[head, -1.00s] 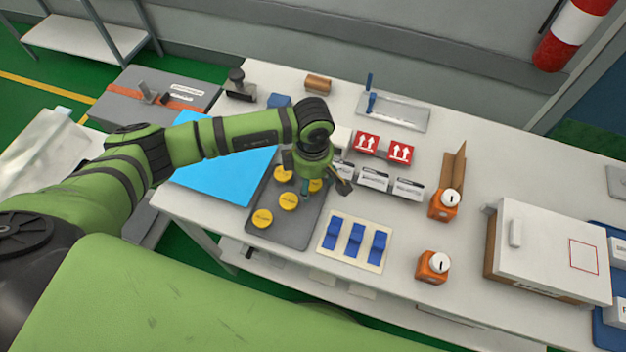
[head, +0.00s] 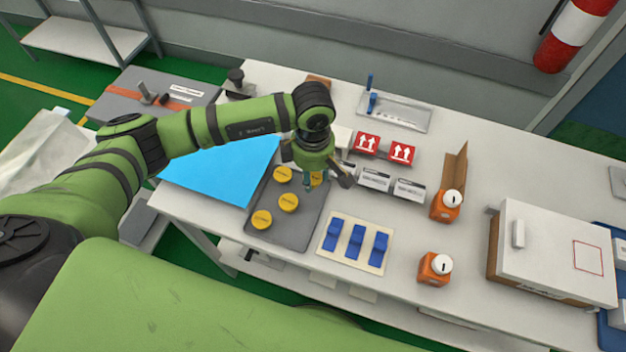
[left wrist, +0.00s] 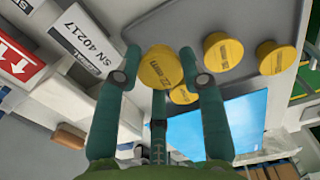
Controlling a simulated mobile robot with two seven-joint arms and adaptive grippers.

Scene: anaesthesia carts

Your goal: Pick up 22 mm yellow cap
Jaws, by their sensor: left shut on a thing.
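My left gripper (head: 318,181) is shut on a yellow cap (left wrist: 160,68). In the left wrist view the cap sits between the fingertips, with "22" partly readable on its face. In the head view the gripper is over the back right of a dark grey tray (head: 277,232) and hides most of this cap. Three other yellow caps lie on the tray: one at the back (head: 283,174), one in the middle (head: 288,202) and one at the front (head: 262,219). Whether the held cap is clear of the tray is hard to tell. My right gripper is not in view.
A blue sheet (head: 222,172) lies left of the tray. White-labelled boxes (head: 376,180) and red-labelled boxes (head: 402,153) stand close to its right. A pad with blue clips (head: 356,242) lies at front right, near orange bottles (head: 446,205). A white box (head: 550,245) stands farther right.

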